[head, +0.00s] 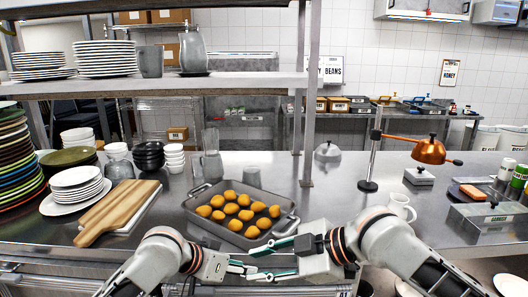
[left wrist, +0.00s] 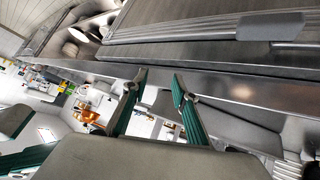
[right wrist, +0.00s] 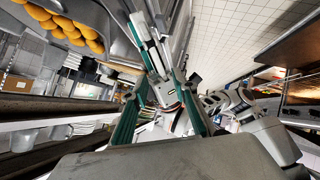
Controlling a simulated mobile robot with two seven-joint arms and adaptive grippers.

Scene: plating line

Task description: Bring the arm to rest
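My left gripper (head: 246,267) reaches in from the left over the front edge of the steel counter. Its two green-padded fingers stand apart with nothing between them in the left wrist view (left wrist: 159,76). My right gripper (head: 256,262) comes in from the right, and its fingertips are close to the left gripper's. In the right wrist view (right wrist: 160,78) its fingers are spread and hold nothing; parts of my other arm show beyond them. I cannot tell whether the two grippers touch.
A grey tray (head: 207,225) with several round golden pieces (head: 240,198) lies just behind the grippers. A wooden board (head: 115,210) lies left of it. A white mug (head: 400,207) and a copper lamp (head: 430,151) stand to the right. A shelf post (head: 309,120) rises behind the tray.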

